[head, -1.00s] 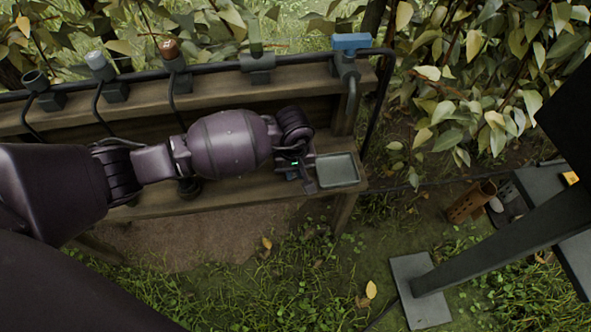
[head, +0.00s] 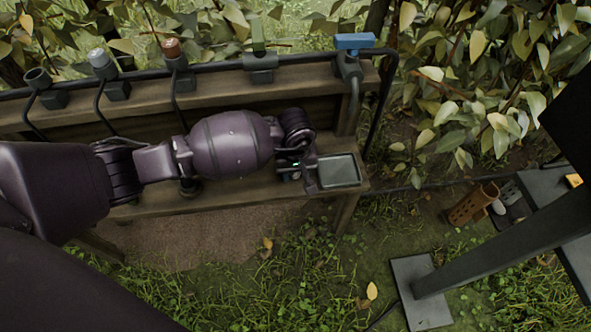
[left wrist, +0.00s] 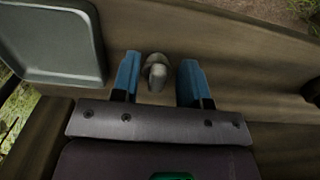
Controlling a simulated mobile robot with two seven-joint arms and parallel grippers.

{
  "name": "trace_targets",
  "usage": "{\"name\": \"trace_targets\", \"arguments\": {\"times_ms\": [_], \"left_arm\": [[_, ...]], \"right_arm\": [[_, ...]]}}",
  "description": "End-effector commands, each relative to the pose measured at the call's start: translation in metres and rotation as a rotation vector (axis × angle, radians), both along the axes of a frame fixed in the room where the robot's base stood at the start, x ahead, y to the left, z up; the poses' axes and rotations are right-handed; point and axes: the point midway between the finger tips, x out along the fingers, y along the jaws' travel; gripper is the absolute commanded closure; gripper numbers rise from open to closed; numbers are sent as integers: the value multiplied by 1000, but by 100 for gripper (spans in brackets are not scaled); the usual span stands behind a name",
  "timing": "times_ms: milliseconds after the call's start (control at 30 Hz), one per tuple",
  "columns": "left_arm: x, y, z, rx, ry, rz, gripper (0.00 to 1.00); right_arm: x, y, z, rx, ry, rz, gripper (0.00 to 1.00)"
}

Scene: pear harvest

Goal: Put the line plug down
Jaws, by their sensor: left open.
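The line plug, a small grey-beige piece with a rounded top (left wrist: 157,74), stands on the wooden bench in the left wrist view. My left gripper (left wrist: 159,60) is open, with one blue fingertip on each side of the plug. Gaps show on both sides, so the fingers appear clear of it. In the head view my left gripper (head: 292,165) is low over the bench shelf, just left of the grey tray (head: 340,171), and hides the plug. The tray also shows at the upper left of the left wrist view (left wrist: 92,45). My right gripper is not in view.
A black pipe with several fittings runs along the back of the bench (head: 262,195), including a blue-handled valve (head: 354,42) at its right end. A brown perforated holder (head: 472,204) stands on the ground at right. Leafy branches hang behind.

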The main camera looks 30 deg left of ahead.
Motion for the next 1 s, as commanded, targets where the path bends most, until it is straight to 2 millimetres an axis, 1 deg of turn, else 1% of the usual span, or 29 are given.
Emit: {"name": "trace_targets", "arguments": {"times_ms": [167,400,600,700,800,1000], "left_arm": [[3,0,22,0,-9,-1,59],[4,0,72,1,-14,-1,59],[3,0,104,0,-11,-1,59],[2,0,115,1,-8,0,59],[1,0,121,1,-4,-1,59],[0,-1,123,-1,-1,-1,59]], "right_arm": [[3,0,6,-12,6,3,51],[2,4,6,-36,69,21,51],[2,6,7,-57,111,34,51],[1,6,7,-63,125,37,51],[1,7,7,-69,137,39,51],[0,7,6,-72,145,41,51]]}}
